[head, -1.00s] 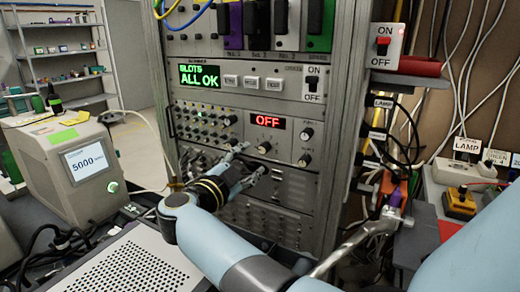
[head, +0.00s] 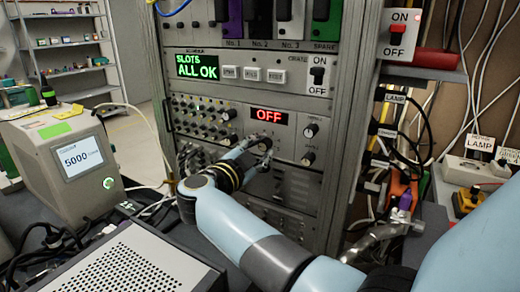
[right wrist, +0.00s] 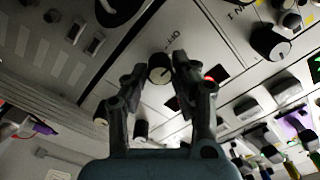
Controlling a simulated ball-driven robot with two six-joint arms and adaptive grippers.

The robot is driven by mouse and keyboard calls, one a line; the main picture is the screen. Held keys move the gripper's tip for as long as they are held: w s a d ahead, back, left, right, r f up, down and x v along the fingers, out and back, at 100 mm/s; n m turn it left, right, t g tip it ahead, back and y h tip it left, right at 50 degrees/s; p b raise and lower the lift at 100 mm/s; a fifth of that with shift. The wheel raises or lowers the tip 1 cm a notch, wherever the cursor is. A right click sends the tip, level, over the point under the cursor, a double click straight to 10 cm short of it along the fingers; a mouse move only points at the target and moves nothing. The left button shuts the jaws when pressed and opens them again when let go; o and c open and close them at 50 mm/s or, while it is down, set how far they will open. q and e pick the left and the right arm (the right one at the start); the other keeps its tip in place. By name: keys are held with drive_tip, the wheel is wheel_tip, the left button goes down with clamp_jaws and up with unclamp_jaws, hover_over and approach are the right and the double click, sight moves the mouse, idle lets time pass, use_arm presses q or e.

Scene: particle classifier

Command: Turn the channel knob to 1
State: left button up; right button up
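The channel knob (head: 265,143) is a small round dark knob with a pale face on the grey rack panel, just below a red display (head: 269,116) that reads OFF. In the right wrist view the knob (right wrist: 160,68) lies between my fingertips, with a label that looks like OFF beside it. My right gripper (head: 256,152) is at the panel, and its open fingers (right wrist: 158,65) stand on either side of the knob. I cannot tell whether they touch it. The fingers partly cover the panel around the knob. My left gripper is not in view.
Other knobs (head: 311,130) sit right of the display, and several small knobs fill the panel to its left. Cables hang at right.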

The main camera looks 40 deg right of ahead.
drive_tip(key=shift+c, duration=1)
clamp_jaws()
drive_tip(key=m, duration=0.1)
drive_tip(key=m+b, duration=0.1)
drive_tip(key=shift+f+m+b, duration=0.2)
drive_tip(key=shift+m+b, duration=0.1)
drive_tip(key=shift+r+m+b, duration=0.15)
drive_tip(key=shift+m+b, duration=0.25)
drive_tip(key=shift+m, duration=0.7)
